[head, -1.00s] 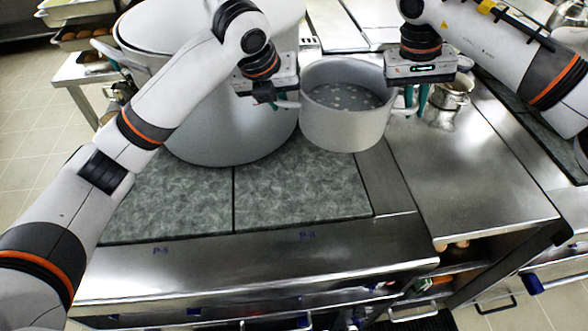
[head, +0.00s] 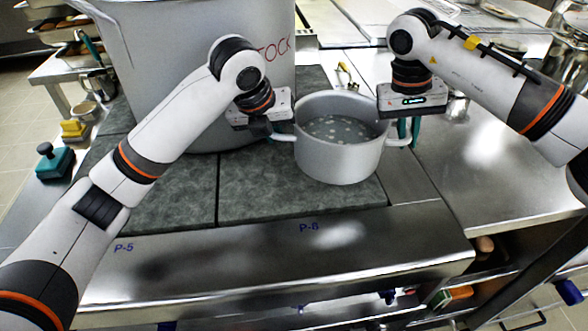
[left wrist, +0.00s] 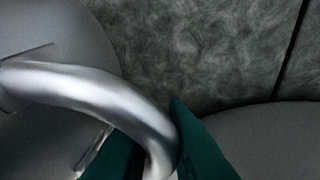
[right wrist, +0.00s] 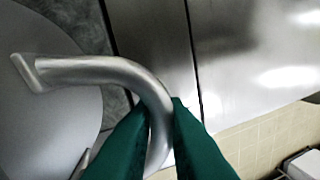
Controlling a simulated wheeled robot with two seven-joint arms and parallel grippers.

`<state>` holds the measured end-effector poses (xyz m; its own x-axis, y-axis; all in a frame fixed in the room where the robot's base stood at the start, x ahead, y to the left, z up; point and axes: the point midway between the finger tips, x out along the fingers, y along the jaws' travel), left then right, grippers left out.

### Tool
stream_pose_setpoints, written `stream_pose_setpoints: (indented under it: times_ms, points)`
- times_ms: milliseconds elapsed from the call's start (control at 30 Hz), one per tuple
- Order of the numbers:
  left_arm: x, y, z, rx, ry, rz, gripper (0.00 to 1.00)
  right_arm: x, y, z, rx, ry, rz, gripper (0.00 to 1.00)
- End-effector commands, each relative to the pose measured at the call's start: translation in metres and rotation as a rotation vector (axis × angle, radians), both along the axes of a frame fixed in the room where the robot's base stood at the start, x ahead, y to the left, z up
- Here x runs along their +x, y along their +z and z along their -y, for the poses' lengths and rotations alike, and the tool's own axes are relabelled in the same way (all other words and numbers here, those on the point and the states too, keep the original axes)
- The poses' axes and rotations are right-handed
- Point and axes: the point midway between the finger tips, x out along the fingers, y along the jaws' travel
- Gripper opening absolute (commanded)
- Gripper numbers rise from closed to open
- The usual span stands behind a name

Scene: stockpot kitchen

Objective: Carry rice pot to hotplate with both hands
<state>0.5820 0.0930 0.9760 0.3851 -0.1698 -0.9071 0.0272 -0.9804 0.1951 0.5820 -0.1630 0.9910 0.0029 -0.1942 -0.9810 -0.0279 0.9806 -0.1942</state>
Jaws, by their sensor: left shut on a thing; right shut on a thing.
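The rice pot (head: 340,160) is a grey-white pot with pale bits in cloudy liquid, upright in the head view. It is over the right part of the dark hotplate marked P-6 (head: 290,201); I cannot tell whether its base touches the plate. My left gripper (head: 268,134) is shut on its left handle, a curved metal bar (left wrist: 90,90) in the left wrist view. My right gripper (head: 408,130) is shut on its right handle, also seen in the right wrist view (right wrist: 100,72). The green fingers hide part of each handle.
A large stockpot (head: 190,60) stands behind and left of the rice pot, close to my left gripper. Hotplate P-5 (head: 170,205) lies to the left. A steel counter (head: 470,175) is clear on the right. Small yellow (head: 75,129) and teal (head: 53,163) items are at far left.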

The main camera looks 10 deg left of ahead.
Motion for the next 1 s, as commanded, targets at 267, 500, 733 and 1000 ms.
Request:
stream_pose_setpoints:
  times_ms: [267,500,733,1000]
  points:
    - [0.002,-0.004,-0.005,0.007,0.009,0.003,0.00,0.001,-0.004,0.005,-0.008,-0.009,0.001,0.00]
    - [0.002,-0.005,-0.005,0.007,0.009,0.003,0.00,0.001,-0.005,0.005,-0.008,-0.009,0.001,0.00]
    - [0.002,-0.011,-0.005,0.007,0.009,0.003,0.00,0.001,-0.011,0.005,-0.008,-0.009,0.001,0.00]
    - [0.002,-0.026,-0.005,0.007,0.009,0.003,0.00,0.001,-0.026,0.005,-0.008,-0.009,0.001,0.00]
